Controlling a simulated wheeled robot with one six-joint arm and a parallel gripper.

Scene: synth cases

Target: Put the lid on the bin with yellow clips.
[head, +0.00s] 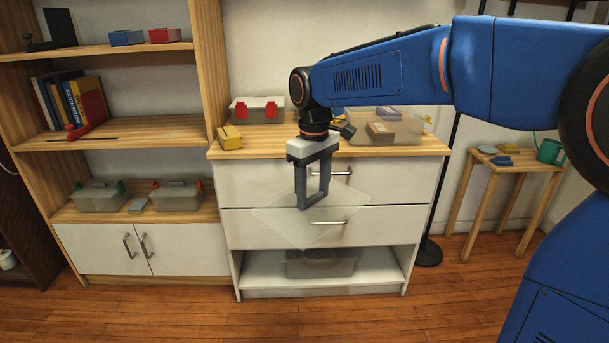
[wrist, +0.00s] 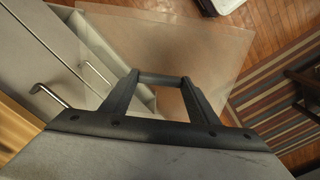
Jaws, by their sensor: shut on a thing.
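My gripper (head: 311,204) is in front of the white dresser, pointing down, its fingertips shut on a clear, flat lid (head: 272,222). The lid is tilted and hangs in front of the drawers, below the dresser top. In the wrist view the lid (wrist: 190,42) spreads out beyond my fingertips (wrist: 163,78). The bin with yellow clips (head: 398,134) is on the dresser top, right of my gripper and apart from the lid. A yellow clip shows at its right end. The bin looks open, with a brown box (head: 380,131) and a purplish item inside. My arm hides part of its back.
A lidded bin with red clips (head: 257,115) and a yellow block (head: 230,137) are on the dresser's left. Another clear bin (head: 320,265) is in the open bottom bay. A stool (head: 510,160) is at right.

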